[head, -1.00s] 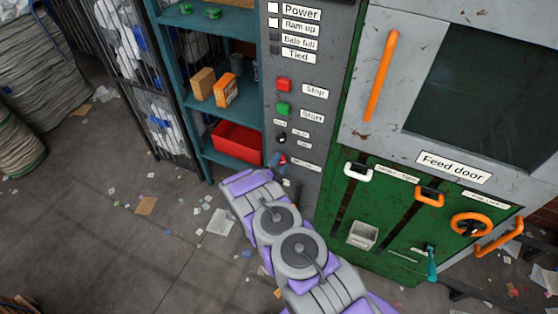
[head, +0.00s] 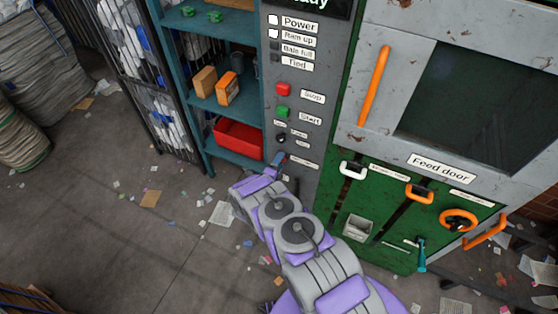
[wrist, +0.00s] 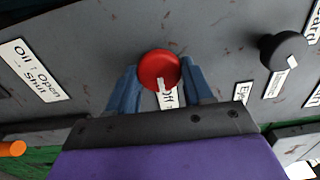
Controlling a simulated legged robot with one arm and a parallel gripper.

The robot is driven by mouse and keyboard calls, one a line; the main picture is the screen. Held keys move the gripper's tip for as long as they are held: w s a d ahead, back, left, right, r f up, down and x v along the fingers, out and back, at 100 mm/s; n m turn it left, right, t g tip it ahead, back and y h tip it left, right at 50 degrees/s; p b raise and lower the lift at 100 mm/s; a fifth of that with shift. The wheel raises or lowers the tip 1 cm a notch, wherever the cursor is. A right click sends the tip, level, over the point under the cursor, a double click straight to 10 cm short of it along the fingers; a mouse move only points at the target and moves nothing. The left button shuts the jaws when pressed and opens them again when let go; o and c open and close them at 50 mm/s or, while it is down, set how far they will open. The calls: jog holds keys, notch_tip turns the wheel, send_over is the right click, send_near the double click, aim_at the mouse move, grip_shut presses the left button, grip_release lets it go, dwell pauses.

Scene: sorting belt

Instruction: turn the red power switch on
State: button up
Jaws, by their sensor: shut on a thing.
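The red power switch (wrist: 159,69) is a round red knob on the grey control panel in the wrist view. A small label reading "Off" is partly visible just below it. My gripper (wrist: 160,82) has its two blue fingers on either side of the knob, shut on it. In the head view my gripper (head: 279,160) is at the lower part of the panel, and my arm hides the knob there.
The grey panel (head: 305,130) carries a red Stop button (head: 283,89), a green Start button (head: 282,111) and a black knob (wrist: 285,50) beside the switch. A shelf with a red bin (head: 238,139) stands left. The green baler (head: 385,215) with orange handles is right.

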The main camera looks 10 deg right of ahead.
jog(key=shift+s+f, duration=0.1)
jog(key=shift+f, duration=0.1)
jog(key=o, duration=1)
jog(key=shift+r, duration=0.1)
jog(key=p+v, duration=0.2)
jog(key=v, duration=1.5)
jog(key=shift+a, duration=0.1)
